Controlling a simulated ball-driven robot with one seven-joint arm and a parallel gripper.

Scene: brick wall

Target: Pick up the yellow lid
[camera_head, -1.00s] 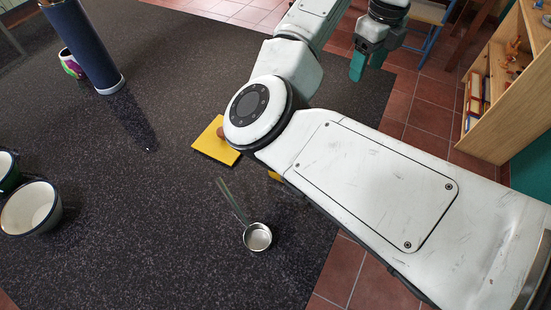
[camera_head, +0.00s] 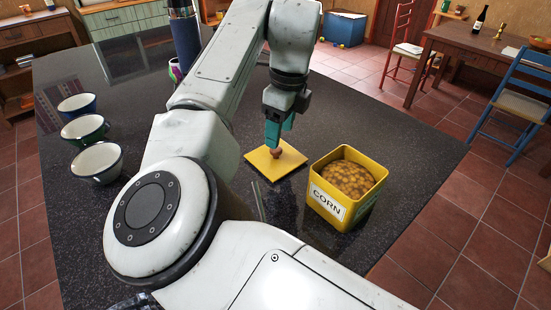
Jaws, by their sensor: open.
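The yellow lid (camera_head: 262,164) is a flat square with a brown knob (camera_head: 275,150) on top. It lies on the dark speckled countertop (camera_head: 400,140), left of the yellow corn tin. My gripper (camera_head: 278,140), with teal fingers, points down right at the knob. It is open. The fingers overlap the knob in the picture, and I cannot tell whether they touch it. The yellow tin (camera_head: 362,212), labelled CORN, stands uncovered and full of corn.
Several enamel mugs (camera_head: 97,162) stand in a row at the left. A dark blue cylinder (camera_head: 186,40) stands behind my arm. A ladle handle (camera_head: 257,203) shows partly, close to my arm. The counter right of the tin is clear.

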